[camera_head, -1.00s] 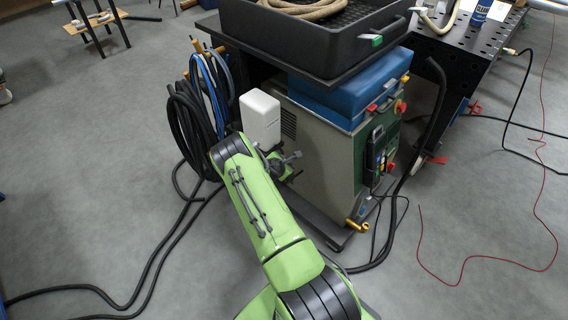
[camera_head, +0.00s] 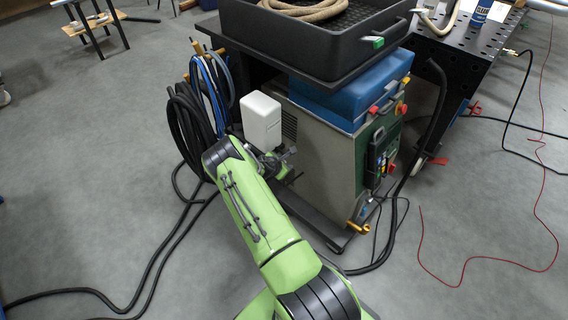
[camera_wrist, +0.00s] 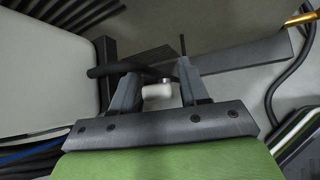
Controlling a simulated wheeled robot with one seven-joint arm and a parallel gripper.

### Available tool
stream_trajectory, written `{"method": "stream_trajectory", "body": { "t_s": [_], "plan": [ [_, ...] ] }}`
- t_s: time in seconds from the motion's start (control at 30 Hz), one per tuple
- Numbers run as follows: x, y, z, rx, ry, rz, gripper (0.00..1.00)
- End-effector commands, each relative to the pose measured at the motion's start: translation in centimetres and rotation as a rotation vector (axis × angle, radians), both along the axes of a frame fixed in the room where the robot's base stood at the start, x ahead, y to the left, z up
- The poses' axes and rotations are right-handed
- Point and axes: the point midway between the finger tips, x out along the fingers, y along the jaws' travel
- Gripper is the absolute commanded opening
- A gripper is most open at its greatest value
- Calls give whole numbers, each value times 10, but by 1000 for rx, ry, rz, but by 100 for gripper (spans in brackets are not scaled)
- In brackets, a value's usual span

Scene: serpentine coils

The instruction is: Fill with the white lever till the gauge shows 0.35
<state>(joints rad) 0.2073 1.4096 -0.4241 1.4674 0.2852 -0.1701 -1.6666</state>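My gripper (camera_wrist: 157,92) has its two dark fingers apart in the wrist view. A short white rounded piece (camera_wrist: 157,91), which looks like the white lever's end, sits between them. It is close to the left finger, with a narrow gap at the right one; I see no firm grip on it. In the head view my gripper (camera_head: 280,160) is low at the machine's left side, just below a white box (camera_head: 262,121). The lever is hidden there behind my arm and gripper. No gauge face or reading can be made out in either view.
The grey-green machine (camera_head: 322,150) carries a blue case (camera_head: 335,100) under a black tray (camera_head: 310,45). Black and blue hoses (camera_head: 190,115) hang left of the white box. A red cable (camera_head: 480,258) lies on the floor at right. The floor at left is mostly clear.

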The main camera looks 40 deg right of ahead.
Motion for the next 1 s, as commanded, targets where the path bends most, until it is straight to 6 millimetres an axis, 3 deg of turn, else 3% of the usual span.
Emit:
{"method": "stream_trajectory", "body": {
  "t_s": [0.37, 0.8, 1.0],
  "plan": [
    [-2, 4, 8, -4, 1, -2, 49],
    [-29, 86, 88, -2, 0, 2, 49],
    [-37, 107, 106, -2, 0, -1, 49]
  ]
}}
